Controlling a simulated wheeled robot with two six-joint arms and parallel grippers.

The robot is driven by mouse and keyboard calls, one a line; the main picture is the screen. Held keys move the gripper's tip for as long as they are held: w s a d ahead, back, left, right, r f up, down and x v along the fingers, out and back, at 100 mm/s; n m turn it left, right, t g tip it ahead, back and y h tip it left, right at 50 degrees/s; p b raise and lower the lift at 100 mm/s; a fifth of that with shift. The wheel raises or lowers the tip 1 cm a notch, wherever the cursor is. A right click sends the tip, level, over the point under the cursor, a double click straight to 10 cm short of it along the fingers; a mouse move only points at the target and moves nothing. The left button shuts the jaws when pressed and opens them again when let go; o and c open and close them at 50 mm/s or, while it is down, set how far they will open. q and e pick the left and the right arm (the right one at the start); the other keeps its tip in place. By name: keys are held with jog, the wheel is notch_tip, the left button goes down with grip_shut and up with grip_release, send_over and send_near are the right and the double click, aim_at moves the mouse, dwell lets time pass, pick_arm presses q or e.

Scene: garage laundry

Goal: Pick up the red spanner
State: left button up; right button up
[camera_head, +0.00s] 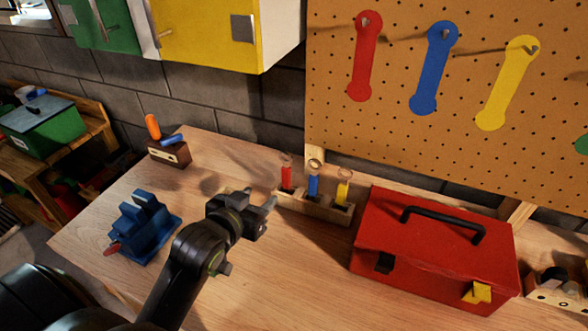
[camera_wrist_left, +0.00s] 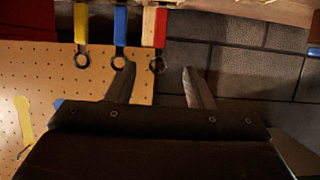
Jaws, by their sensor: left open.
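The red spanner (camera_head: 287,176) stands upright at the left end of a small wooden rack (camera_head: 322,211), beside a blue spanner (camera_head: 313,186) and a yellow spanner (camera_head: 343,192). My left gripper (camera_head: 259,196) is open and empty, just left of the rack, fingers pointing toward the back of the bench. The left wrist view is upside down: the red spanner (camera_wrist_left: 160,28) hangs from the top with its dark ring end near the left finger. My right gripper is not in view.
A red toolbox (camera_head: 435,250) stands right of the rack. A blue vise (camera_head: 142,228) and a wooden block with tools (camera_head: 169,152) are on the left. A pegboard (camera_head: 440,90) with red, blue and yellow spanner shapes rises behind. Bare bench lies in front.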

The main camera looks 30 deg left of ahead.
pick_arm(q)
jog(key=w, duration=0.1)
jog(key=p, duration=0.2)
send_near(285, 175)
jog(key=x, duration=0.4)
jog(key=shift+w+r, duration=0.2)
jog(key=shift+r, duration=0.05)
jog(key=shift+w+f, duration=0.2)
jog(key=shift+w, duration=0.35)
jog(key=shift+p+x, duration=0.7)
jog(key=shift+x, duration=1.4)
jog(key=shift+w+f, duration=0.45)
jog(key=shift+w, duration=0.1)
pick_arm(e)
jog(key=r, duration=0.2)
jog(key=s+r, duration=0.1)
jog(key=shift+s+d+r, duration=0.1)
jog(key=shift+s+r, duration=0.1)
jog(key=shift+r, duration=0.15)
pick_arm(q)
jog(key=shift+a, duration=0.1)
grip_shut()
